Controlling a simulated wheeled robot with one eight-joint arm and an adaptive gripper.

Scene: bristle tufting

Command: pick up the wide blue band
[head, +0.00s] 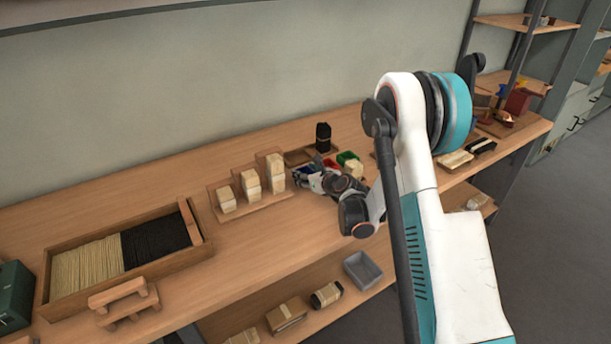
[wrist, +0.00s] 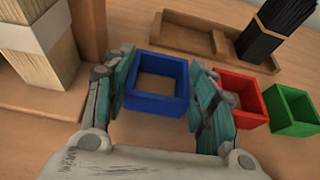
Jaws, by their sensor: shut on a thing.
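The wide blue band (wrist: 157,103) is a square, open-centred blue frame, seen between the two fingers of my gripper (wrist: 160,95) in the wrist view. The teal finger pads press on its left and right sides, and wood shows through its opening. I cannot tell whether it is on the bench or lifted. In the head view my gripper (head: 318,180) is over the bench beside the stepped wooden stand, and the arm partly hides it. The blue band shows there only as a small patch (head: 302,175).
A red band (wrist: 240,95) and a green band (wrist: 291,110) stand right of my gripper. Behind is a wooden tray (wrist: 190,38) with a black bristle bundle (wrist: 276,28). Pale bundles (wrist: 38,45) stand close on the left. The bench front (head: 240,235) is clear.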

